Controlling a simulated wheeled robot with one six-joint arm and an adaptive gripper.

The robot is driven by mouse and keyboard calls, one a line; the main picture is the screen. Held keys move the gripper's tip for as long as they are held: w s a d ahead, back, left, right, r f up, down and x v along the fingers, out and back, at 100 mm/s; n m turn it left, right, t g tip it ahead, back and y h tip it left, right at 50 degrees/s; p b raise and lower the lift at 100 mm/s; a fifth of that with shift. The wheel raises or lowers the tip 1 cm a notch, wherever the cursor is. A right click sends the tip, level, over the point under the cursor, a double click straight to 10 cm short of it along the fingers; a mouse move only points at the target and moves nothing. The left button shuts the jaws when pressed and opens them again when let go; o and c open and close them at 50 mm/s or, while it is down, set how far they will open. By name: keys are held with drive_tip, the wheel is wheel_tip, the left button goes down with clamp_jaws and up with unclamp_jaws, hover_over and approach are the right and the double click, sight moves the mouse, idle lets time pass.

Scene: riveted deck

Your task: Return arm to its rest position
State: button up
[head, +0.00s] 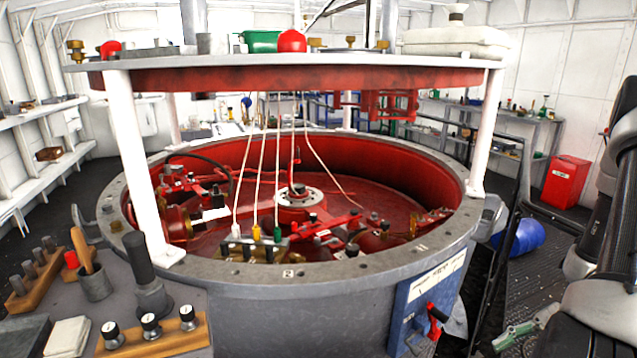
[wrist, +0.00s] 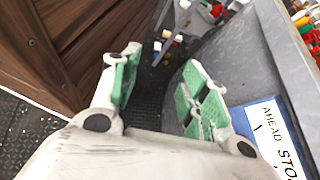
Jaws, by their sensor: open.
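My gripper (head: 522,331) shows at the lower right of the head view, with part of its green-padded fingers visible beside my arm. In the wrist view, my gripper (wrist: 158,78) is open, its two green-padded fingers spread apart with nothing between them. The fingers point down past the side of the grey drum (head: 300,315). A blue panel (head: 428,300) with a white label and a red-handled lever is on the drum's side, left of my gripper. Its label (wrist: 275,135) reads "AHEAD STO" in the wrist view, close to the right finger.
The drum holds red machinery under a round red top (head: 290,78) on white posts. A grey bench (head: 200,290) with knobs and tools is at the lower left. Brown wooden panelling (wrist: 70,45) is left of my gripper.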

wheel_tip(320, 180, up, 20)
drive_tip(key=s+d+f+n+h, duration=0.1)
drive_tip(key=n+h, duration=0.9)
drive_tip(key=a+r+n+t+h, duration=0.1)
drive_tip(key=a+r+n+t, duration=0.3)
drive_tip(key=r, duration=0.8)
drive_tip(key=a+t, duration=0.1)
drive_tip(key=a, duration=0.1)
drive_tip(key=shift+s+a+r+n+t+h, duration=0.25)
drive_tip(key=shift+s+a+n+t+h, duration=0.05)
drive_tip(key=shift+a+n+h, duration=0.1)
